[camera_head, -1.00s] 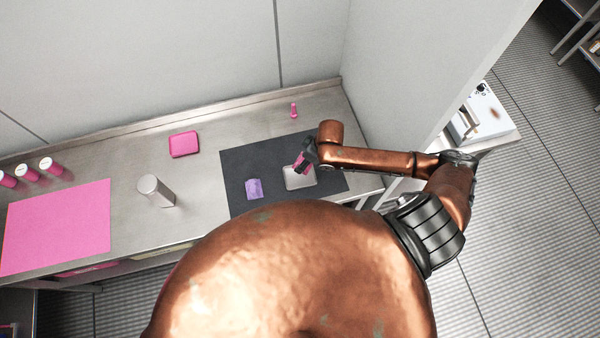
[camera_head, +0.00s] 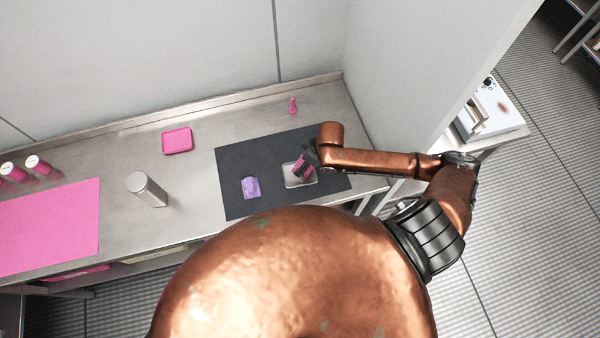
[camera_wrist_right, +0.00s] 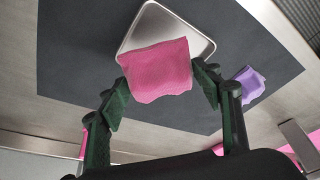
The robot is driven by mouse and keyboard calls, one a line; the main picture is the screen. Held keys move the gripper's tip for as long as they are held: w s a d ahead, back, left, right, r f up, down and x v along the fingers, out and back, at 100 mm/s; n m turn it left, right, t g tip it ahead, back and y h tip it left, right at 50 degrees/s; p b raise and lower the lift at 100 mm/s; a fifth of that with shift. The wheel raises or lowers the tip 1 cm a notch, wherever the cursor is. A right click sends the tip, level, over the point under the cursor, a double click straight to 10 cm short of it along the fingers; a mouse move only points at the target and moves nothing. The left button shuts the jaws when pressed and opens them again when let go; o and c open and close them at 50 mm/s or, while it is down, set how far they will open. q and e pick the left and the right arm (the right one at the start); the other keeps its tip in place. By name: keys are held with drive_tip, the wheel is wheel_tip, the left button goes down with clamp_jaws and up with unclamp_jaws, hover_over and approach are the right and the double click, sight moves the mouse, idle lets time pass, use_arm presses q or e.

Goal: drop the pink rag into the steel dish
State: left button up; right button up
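The pink rag (camera_wrist_right: 157,70) is between the fingers of my right gripper (camera_wrist_right: 162,88) in the right wrist view, with both fingertips at its sides. The square steel dish (camera_wrist_right: 190,38) lies behind the rag there, partly hidden by it. In the head view my right gripper (camera_head: 302,160) is above the steel dish (camera_head: 293,181), over its upper part, and a bit of pink shows at the fingers. The rag appears held above the dish, though the exact height is hard to tell. My left gripper is in neither view.
The dish lies on a dark mat (camera_head: 235,160) with a purple cloth (camera_head: 250,187) to its left. A pink tray (camera_head: 177,141), a steel cylinder (camera_head: 147,189), a pink mat (camera_head: 50,228) and a small pink bottle (camera_head: 292,106) stand apart. A wall rises behind the counter.

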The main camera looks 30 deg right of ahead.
drive_tip(key=o, duration=0.4)
drive_tip(key=shift+o, duration=0.2)
drive_tip(key=v, duration=1.2)
drive_tip(key=shift+s, duration=0.1)
